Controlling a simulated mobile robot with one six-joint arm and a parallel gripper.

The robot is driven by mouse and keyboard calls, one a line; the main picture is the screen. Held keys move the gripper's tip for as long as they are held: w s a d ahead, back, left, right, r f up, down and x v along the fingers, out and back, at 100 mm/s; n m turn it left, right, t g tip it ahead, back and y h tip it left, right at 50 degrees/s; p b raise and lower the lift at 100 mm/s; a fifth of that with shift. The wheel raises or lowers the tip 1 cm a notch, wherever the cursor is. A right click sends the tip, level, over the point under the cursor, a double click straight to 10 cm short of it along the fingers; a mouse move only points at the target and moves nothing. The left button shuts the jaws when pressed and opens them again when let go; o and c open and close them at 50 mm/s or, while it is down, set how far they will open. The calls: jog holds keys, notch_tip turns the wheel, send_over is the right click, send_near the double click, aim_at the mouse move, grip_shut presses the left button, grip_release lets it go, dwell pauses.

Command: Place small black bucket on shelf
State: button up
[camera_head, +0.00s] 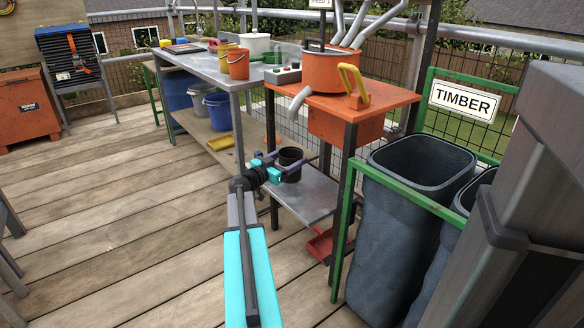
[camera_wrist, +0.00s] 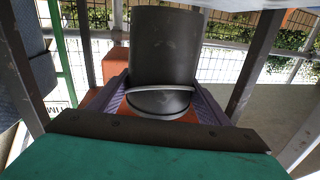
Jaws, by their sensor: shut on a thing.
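The small black bucket (camera_head: 290,165) is upright between the fingers of my gripper (camera_head: 287,162), which is shut on it. In the wrist view the dark bucket (camera_wrist: 165,50) fills the top middle, with its grey handle across it and a purple finger of my gripper (camera_wrist: 162,103) on each side. In the head view the bucket is in front of or over the grey metal shelf (camera_head: 310,198) below the orange-topped stand. I cannot tell whether its base touches the shelf.
The orange tabletop (camera_head: 350,97) with an orange pot (camera_head: 322,70) is above the shelf, on dark posts. Large grey bins (camera_head: 400,215) in a green frame stand to the right. A red tray (camera_head: 320,245) is below. A long workbench (camera_head: 215,70) is at left; the deck left of my arm is clear.

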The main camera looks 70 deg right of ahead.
jog(key=shift+s+d+f, duration=0.15)
jog(key=shift+s+d, duration=0.05)
jog(key=shift+d, duration=0.3)
jog(key=shift+f+b, duration=1.45)
jog(key=shift+f, duration=0.2)
jog(key=shift+f, duration=0.1)
jog(key=o, duration=1.1)
jog(key=shift+w+a+r, duration=0.1)
jog(key=shift+a+r, duration=0.1)
jog(key=shift+a, duration=0.1)
jog(key=shift+p+v, duration=2.75)
jog(key=shift+v, duration=3)
